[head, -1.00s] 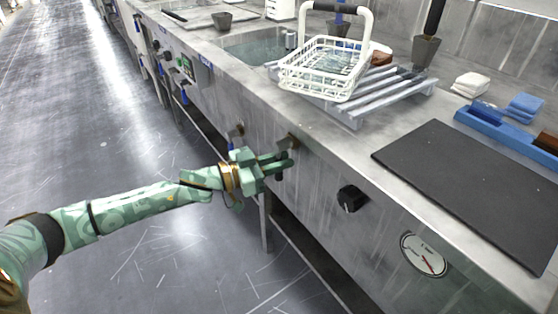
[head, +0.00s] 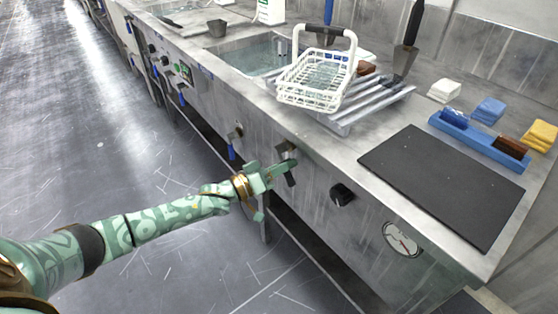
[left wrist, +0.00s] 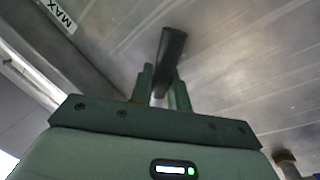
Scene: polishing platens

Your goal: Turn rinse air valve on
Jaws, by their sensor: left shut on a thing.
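A wall valve (head: 285,148) with a dark lever (head: 291,179) sits on the front panel of the steel bench, below the rack; I take it for the rinse air valve, though no name is readable. My left gripper (head: 284,168) is at this lever, its fingers shut on it. In the left wrist view the dark lever (left wrist: 172,48) stands tilted between the two fingers (left wrist: 160,88), its far end showing beyond them. The lever's inner part is hidden by the fingers. My right gripper is not in view.
A blue-handled valve (head: 236,134) is left of the gripper. A black knob (head: 342,194) and a gauge (head: 402,239) are to the right. On the bench stand a white basket (head: 318,75), a slatted rack (head: 370,102) and a black mat (head: 450,182). Floor at left is clear.

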